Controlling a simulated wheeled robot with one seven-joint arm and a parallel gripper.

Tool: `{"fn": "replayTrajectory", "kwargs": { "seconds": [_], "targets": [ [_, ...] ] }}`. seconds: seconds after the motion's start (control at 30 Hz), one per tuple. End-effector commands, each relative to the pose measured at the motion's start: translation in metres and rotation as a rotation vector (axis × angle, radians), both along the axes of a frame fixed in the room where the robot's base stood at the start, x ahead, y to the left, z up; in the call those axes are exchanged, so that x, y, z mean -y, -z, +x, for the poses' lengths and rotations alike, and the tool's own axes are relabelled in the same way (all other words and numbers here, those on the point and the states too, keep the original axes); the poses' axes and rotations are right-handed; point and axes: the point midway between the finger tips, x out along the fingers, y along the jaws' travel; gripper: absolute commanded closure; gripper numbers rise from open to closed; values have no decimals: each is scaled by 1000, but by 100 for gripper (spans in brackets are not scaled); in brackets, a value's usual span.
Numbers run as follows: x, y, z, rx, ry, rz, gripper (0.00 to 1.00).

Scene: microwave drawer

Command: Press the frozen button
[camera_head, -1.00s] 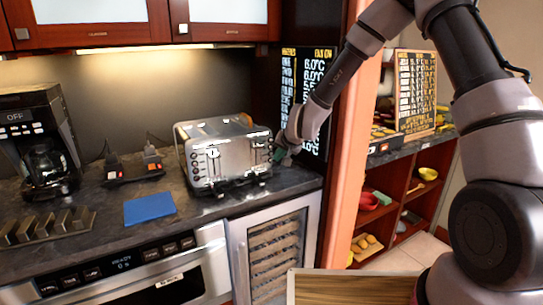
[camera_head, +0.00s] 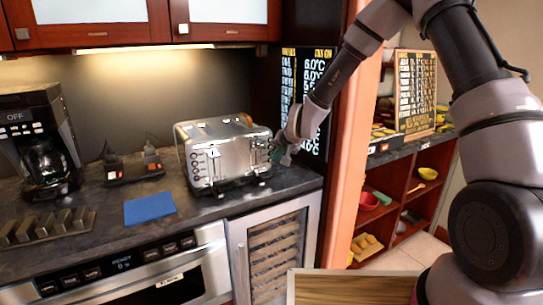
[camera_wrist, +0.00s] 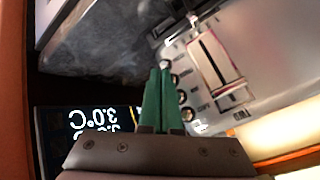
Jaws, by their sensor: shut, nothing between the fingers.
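A silver toaster (camera_head: 232,163) stands on the dark counter. My gripper (camera_head: 280,150) is at its right end. In the wrist view the toaster's metal face (camera_wrist: 260,100) shows a lever slot panel (camera_wrist: 213,60) and a column of small round buttons (camera_wrist: 187,114). Their labels are too small and blurred to tell which is the frozen button. My gripper's green fingers (camera_wrist: 163,70) are shut and empty, with the tips over or beside the button at the far end of the column. I cannot tell whether they touch it.
A coffee maker (camera_head: 38,145) stands at the left. A blue cloth or mat (camera_head: 149,208) lies on the counter (camera_head: 95,195) left of the toaster. A lit price board (camera_head: 312,75) and a reddish wooden post (camera_head: 350,150) stand close on the right of my gripper.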

Motion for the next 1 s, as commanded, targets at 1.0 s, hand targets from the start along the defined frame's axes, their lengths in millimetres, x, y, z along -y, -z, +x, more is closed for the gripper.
{"fn": "replayTrajectory", "kwargs": {
  "seconds": [1.0],
  "targets": [
    [-5,0,8,0,0,0,100]
  ]
}}
